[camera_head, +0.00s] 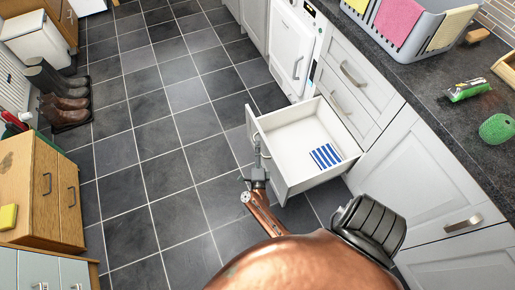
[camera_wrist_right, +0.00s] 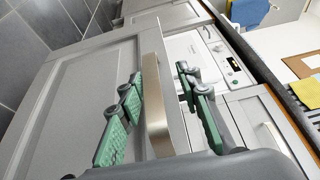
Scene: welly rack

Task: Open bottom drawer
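The bottom drawer (camera_head: 290,128) stands pulled far out of the grey cabinet in the head view. It has a white inside and a blue-and-white striped cloth (camera_head: 325,156) lies in it. My right gripper (camera_head: 258,152) is at the outer face of the drawer front. In the right wrist view, its green-padded fingers (camera_wrist_right: 162,72) are spread on both sides of the metal bar handle (camera_wrist_right: 156,100), with a visible gap on the right side. The grey drawer front (camera_wrist_right: 75,95) fills the left of that view. My left gripper is not in view.
Two closed drawers (camera_head: 352,72) are above the open one. A white washing machine (camera_head: 292,48) stands beyond it and a cupboard door (camera_head: 425,175) on the near side. The tiled floor (camera_head: 165,130) to the left is clear. Boots (camera_head: 65,105) and a wooden cabinet (camera_head: 35,185) stand far left.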

